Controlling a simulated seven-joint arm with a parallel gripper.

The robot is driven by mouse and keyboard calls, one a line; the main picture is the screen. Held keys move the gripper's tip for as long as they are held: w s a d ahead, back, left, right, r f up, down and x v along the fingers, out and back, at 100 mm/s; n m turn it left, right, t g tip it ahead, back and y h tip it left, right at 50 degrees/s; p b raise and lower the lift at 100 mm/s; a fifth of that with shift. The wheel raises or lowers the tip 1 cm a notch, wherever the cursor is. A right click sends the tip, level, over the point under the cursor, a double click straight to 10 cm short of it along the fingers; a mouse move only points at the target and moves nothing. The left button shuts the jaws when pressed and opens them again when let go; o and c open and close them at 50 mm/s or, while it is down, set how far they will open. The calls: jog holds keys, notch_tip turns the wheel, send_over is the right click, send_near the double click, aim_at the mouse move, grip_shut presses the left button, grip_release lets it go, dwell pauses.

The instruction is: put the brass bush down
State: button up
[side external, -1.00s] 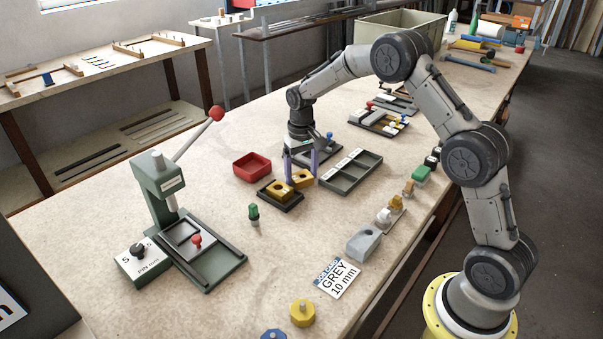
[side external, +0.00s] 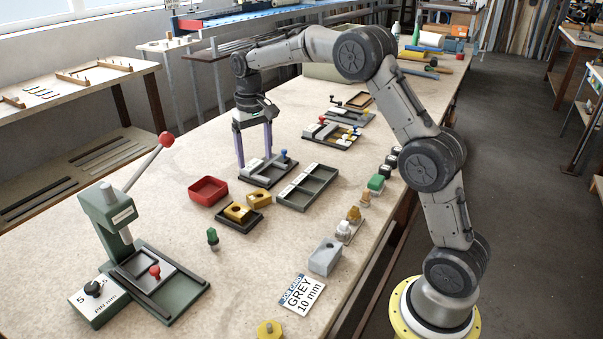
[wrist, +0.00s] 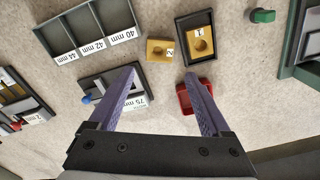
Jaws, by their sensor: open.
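Two brass-coloured blocks with round holes show; I cannot tell whether either is called the bush. The block marked 2 (side external: 259,198) lies on the bench beside a dark tray (side external: 249,225); it also shows in the wrist view (wrist: 158,50). The block marked 1 (side external: 236,212) sits inside that tray, also seen in the wrist view (wrist: 200,44). My gripper (side external: 254,160) is open, with nothing between its fingers, raised behind the blocks. In the wrist view my gripper (wrist: 160,75) has its fingertips apart, with block 2 just beyond them and not touched.
A red bin (side external: 208,189) stands left of the tray. A dark fixture (side external: 266,171) with a blue knob is close to my fingers. A compartment tray (side external: 308,187) is to the right. A green press (side external: 120,220) stands at front left. Bench around the green plug (side external: 212,237) is clear.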

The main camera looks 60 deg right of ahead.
jog(key=s+a+r+n+t, duration=0.1)
jog(key=s+a+r+t, duration=0.15)
jog(key=s+r, duration=0.4)
jog(key=s+a+r+n+t, duration=0.1)
jog(key=s+a+r, duration=0.3)
jog(key=s, duration=0.6)
jog(key=s+a+n, duration=0.1)
jog(key=s+a, duration=0.1)
jog(key=s, duration=0.8)
jog(key=shift+a+f+n+t, duration=0.3)
jog(key=shift+f+t, duration=0.05)
jog(key=shift+t, duration=0.1)
jog(key=shift+n+t, duration=0.5)
jog(key=shift+t, duration=0.1)
jog(key=s+f, duration=0.1)
jog(key=s, duration=0.1)
jog(key=s+f, duration=0.1)
jog(key=s, duration=0.1)
jog(key=s+a+f, duration=0.1)
jog(key=s, duration=0.1)
jog(key=shift+s+f, duration=0.25)
jog(key=shift+s, duration=0.05)
